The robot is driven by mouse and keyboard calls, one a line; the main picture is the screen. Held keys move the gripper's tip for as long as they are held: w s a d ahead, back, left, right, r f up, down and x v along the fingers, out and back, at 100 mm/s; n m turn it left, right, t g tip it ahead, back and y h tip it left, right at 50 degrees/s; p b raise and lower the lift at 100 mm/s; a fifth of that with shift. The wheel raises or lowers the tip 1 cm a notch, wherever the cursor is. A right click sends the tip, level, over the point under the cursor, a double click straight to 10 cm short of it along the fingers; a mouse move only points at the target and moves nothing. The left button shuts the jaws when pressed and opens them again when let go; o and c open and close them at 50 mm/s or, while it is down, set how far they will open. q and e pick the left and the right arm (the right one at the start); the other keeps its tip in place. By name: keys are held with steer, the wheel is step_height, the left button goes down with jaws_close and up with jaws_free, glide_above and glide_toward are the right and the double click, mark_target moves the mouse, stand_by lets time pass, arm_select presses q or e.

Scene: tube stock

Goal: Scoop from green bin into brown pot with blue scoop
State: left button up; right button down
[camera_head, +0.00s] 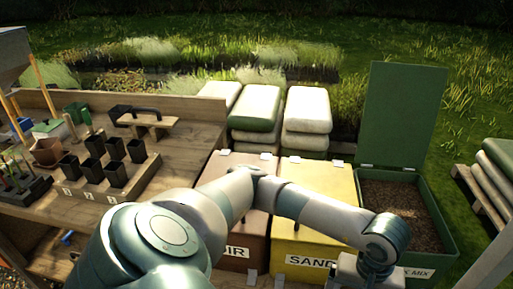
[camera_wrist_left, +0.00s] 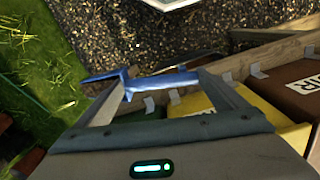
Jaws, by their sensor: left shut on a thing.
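The green bin (camera_head: 437,215) stands at the right with its lid (camera_head: 400,115) raised and dark brown mix inside. My left arm reaches across to the bin's front left; the gripper's fingertips are hidden in the head view. I cannot tell whether the scoop touches the mix or holds any. The brown pot (camera_head: 47,151) stands upright on the wooden bench at the left. My right gripper is not in view.
A closed yellow sand bin (camera_head: 320,180) and a closed brown bin (camera_head: 240,160) stand between bench and green bin. Several black pots (camera_head: 115,148) sit in a wooden rack on the bench (camera_head: 190,150). Stacked sacks (camera_head: 305,110) stand behind the bins.

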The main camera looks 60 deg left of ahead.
arm_select(q)
steer(key=f+m, duration=0.1)
steer(key=a+f+m, duration=0.1)
steer(key=m, duration=0.1)
steer(key=f+m, duration=0.1)
steer(key=shift+s+a+m, duration=0.25)
steer(key=shift+s+m, duration=0.05)
steer(key=shift+s, duration=0.1)
steer(key=shift+s+a+f+m, duration=0.1)
steer(key=shift+a+f+m, duration=0.1)
steer(key=shift+f+m, duration=0.25)
steer(key=shift+s+a+f+m, duration=0.15)
steer(key=shift+f+m, duration=0.1)
steer(key=shift+m, duration=0.4)
steer(key=shift+f, duration=0.1)
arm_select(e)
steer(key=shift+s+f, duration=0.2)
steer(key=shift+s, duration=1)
